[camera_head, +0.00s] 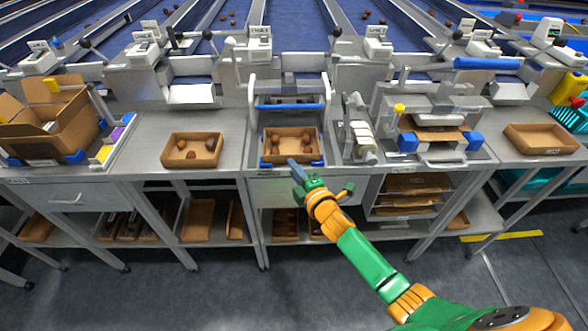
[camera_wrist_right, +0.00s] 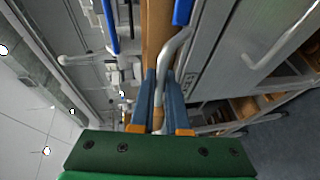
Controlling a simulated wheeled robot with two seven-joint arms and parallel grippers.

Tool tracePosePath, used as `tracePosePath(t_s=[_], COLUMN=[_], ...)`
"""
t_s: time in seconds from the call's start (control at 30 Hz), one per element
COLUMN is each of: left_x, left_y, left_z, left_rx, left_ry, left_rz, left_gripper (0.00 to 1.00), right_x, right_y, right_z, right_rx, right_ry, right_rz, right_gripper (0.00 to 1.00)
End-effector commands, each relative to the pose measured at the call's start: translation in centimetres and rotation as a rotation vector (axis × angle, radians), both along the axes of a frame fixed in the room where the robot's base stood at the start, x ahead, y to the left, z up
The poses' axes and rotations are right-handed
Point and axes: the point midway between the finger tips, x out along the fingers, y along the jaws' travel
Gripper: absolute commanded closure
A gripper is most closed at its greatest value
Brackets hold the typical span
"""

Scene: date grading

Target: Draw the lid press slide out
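My right gripper (camera_head: 303,178) is at the front of the middle station, just below a cardboard tray (camera_head: 265,147) with several dates, held in blue corners. In the right wrist view its two blue fingers (camera_wrist_right: 164,95) stand slightly apart, with a bent grey metal bar (camera_wrist_right: 178,48) at their tips. A press-like unit (camera_head: 398,107) with a yellow knob and blue corner blocks stands to the right, with a front handle (camera_head: 440,164). I cannot tell for sure which station is the lid press. My left gripper is not in view.
A tray with dates (camera_head: 172,161) sits left on the bench, and an empty tray (camera_head: 540,139) sits right. A large cardboard box (camera_head: 50,125) is at far left. Shelves below hold trays (camera_head: 197,220). The floor in front is clear.

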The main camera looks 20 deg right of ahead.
Motion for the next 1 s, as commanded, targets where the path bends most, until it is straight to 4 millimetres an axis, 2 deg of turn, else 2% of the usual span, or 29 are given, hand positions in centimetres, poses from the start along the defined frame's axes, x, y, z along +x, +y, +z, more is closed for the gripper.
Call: tracePosePath(t_s=[0.03, 0.1, 0.13, 0.47, 0.8, 1.0], left_x=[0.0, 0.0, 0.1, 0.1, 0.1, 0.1], left_y=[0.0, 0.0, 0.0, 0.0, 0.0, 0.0], left_z=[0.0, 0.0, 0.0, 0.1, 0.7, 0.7], left_rx=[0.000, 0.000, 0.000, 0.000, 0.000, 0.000], left_ry=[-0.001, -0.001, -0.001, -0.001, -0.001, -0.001], left_rz=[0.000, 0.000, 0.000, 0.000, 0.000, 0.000], left_gripper=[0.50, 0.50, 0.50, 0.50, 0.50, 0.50], right_x=[-0.1, -0.1, -0.1, -0.5, -5.9, -7.1], right_y=[0.1, 0.1, 0.1, 0.0, -0.7, -0.8], right_z=[-0.4, -0.3, -0.3, -0.1, 0.8, 1.1], right_rx=[0.000, 0.000, -0.001, -0.001, -0.002, -0.001], right_ry=[0.008, 0.007, 0.007, 0.005, 0.006, 0.005], right_rz=[0.000, 0.000, 0.001, 0.000, 0.001, 0.000], right_gripper=[0.79, 0.60, 0.57, 0.57, 0.57, 0.57])
